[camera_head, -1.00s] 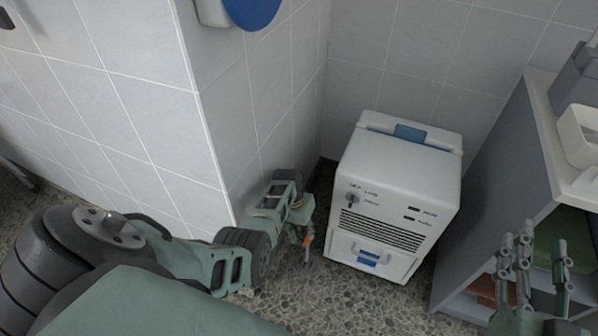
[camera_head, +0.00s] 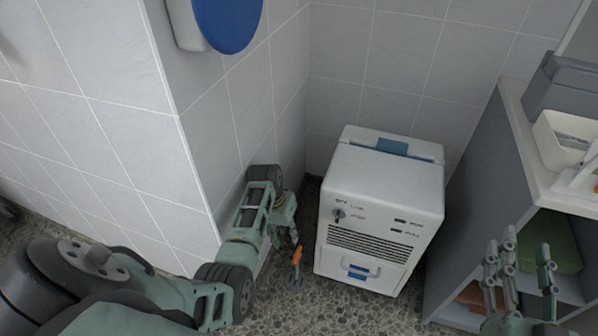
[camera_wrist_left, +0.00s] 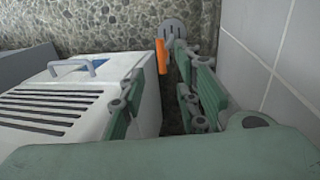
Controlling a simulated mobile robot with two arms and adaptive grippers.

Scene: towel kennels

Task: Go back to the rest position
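My left gripper (camera_head: 291,238) is low in the narrow gap between the tiled wall corner and a white boxy appliance (camera_head: 372,225). In the left wrist view its fingers (camera_wrist_left: 160,95) stand apart with nothing between them. A tool with an orange handle (camera_head: 296,256) and a grey slotted round head is at the floor just beyond the fingertips; it also shows in the left wrist view (camera_wrist_left: 162,56). Whether it lies flat or leans is unclear. My right gripper (camera_head: 520,265) is at the lower right, fingers up, spread and empty, in front of the shelf unit.
A grey shelf unit (camera_head: 476,190) with a white top stands at the right, holding a white bin (camera_head: 560,150) and a folded green cloth (camera_head: 548,246). The tiled corner (camera_head: 190,165) is close beside my left arm. A blue disc (camera_head: 228,18) is on the wall. Speckled floor shows in front.

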